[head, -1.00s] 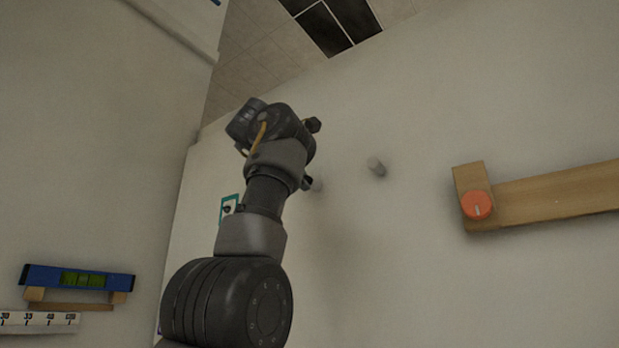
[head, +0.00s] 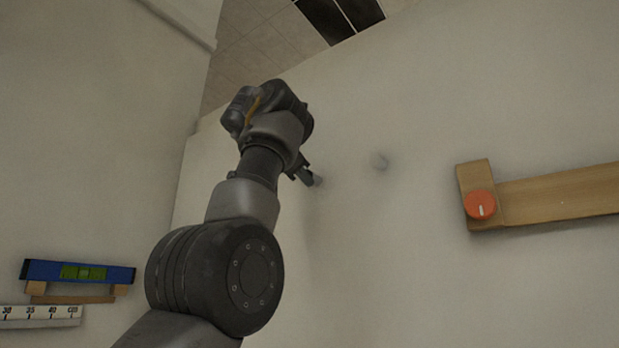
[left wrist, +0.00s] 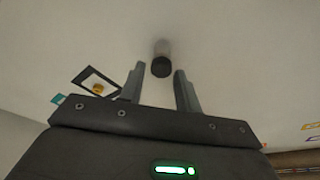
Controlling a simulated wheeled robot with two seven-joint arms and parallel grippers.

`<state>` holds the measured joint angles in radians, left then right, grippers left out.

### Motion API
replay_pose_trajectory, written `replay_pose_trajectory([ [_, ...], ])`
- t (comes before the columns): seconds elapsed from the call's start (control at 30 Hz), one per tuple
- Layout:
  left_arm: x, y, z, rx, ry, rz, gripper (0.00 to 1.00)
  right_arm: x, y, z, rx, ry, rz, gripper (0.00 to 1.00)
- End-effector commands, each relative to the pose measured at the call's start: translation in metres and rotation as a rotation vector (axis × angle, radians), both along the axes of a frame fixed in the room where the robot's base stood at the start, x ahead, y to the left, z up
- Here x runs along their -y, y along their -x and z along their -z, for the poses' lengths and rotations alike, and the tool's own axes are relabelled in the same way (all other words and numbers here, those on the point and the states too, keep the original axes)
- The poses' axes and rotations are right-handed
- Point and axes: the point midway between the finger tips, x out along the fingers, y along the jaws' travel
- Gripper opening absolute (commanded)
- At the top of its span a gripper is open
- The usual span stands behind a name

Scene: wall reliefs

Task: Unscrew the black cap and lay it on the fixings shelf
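In the left wrist view a round black cap (left wrist: 161,68) sits on the end of a pale grey stub (left wrist: 162,47) on the light wall. My left gripper (left wrist: 160,71) is open, with one finger on each side of the cap at the fingertips. I see gaps on both sides; I cannot tell how deep the cap lies between the fingers. In the head view my left gripper (head: 304,174) is close to a pale stub (head: 318,182), and the black cap cannot be made out there. My right gripper is not in view. I cannot identify the fixings shelf for sure.
Another pale stub (head: 379,160) stands right of the gripper. A wooden board with an orange knob (head: 480,204) is farther right. A blue level (head: 78,271) and white ruler (head: 40,316) are at left. A dark frame with a yellow knob (left wrist: 98,88) shows in the wrist view.

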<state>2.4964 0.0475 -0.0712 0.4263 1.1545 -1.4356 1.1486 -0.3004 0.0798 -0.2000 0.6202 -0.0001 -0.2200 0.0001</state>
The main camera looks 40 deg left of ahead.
Motion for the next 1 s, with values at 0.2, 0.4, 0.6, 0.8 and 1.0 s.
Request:
replay_pose_trajectory([
  [0.2, 0.000, 0.000, 0.008, -0.006, -0.301, 0.000, 0.33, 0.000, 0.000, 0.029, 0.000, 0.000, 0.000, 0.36],
  [0.4, 0.000, 0.000, 0.000, -0.010, -0.459, 0.000, 0.33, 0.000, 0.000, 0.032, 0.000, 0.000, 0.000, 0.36],
  [0.6, -0.001, 0.000, 0.008, -0.016, -0.752, -0.001, 0.33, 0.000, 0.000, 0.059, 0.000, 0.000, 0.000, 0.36],
  [0.8, -0.001, 0.000, 0.001, -0.019, -0.910, 0.000, 0.33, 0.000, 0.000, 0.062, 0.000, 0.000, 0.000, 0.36],
  [1.0, -0.002, 0.000, 0.005, -0.025, -1.183, -0.001, 0.33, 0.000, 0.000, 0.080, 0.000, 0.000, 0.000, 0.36],
])
